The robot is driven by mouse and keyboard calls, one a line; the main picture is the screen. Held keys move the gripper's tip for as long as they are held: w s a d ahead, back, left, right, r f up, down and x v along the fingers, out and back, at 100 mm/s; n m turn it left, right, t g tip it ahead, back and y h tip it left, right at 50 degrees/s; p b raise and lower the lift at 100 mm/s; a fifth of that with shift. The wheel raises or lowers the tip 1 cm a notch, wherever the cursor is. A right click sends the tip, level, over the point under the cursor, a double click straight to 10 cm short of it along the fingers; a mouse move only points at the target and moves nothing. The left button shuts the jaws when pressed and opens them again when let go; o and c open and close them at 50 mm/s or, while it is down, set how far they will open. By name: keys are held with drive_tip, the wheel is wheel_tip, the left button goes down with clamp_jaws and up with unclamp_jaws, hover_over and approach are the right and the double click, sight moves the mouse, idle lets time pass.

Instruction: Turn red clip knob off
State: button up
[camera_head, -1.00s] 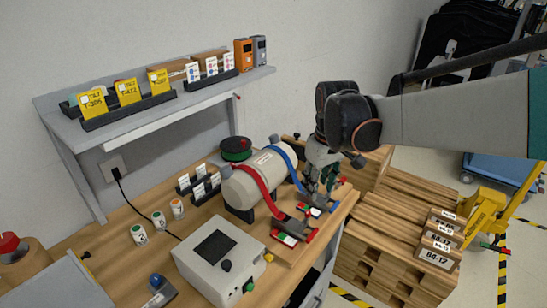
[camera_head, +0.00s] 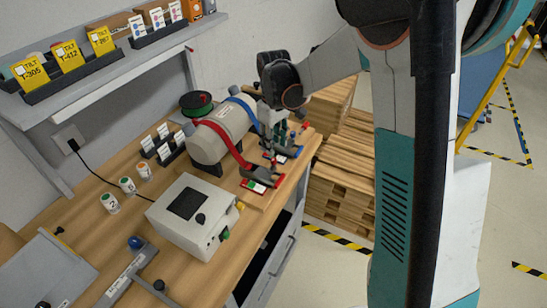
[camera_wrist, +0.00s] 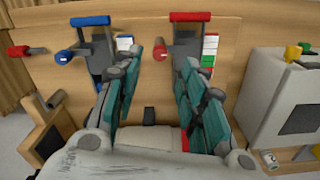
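The red clip (camera_head: 262,180) sits at the bench end of the red strap (camera_head: 224,136) over a pale cylinder (camera_head: 208,148). In the wrist view the red clip's bar (camera_wrist: 190,17) is at the top, with its red knob (camera_wrist: 158,52) to the left and lower. My gripper (camera_wrist: 162,60) is open, and the red knob shows in the gap between its teal fingers; I cannot tell whether they touch it. In the head view my gripper (camera_head: 272,122) points down beside the cylinder, near the blue clip (camera_head: 285,150). The fingertips are partly hidden there.
The blue clip's bar (camera_wrist: 90,20) and blue knob (camera_wrist: 62,57) lie left of my fingers in the wrist view. A grey control box (camera_head: 195,217) stands close by. Labelled canisters (camera_head: 127,186) and a card rack (camera_head: 163,147) are further left. Stacked pallets (camera_head: 335,180) stand beyond the bench.

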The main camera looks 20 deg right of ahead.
sight(274, 159)
wheel_tip(274, 159, down, 6)
drive_tip(key=shift+f+b, duration=0.15)
drive_tip(key=shift+b, duration=0.45)
clamp_jaws()
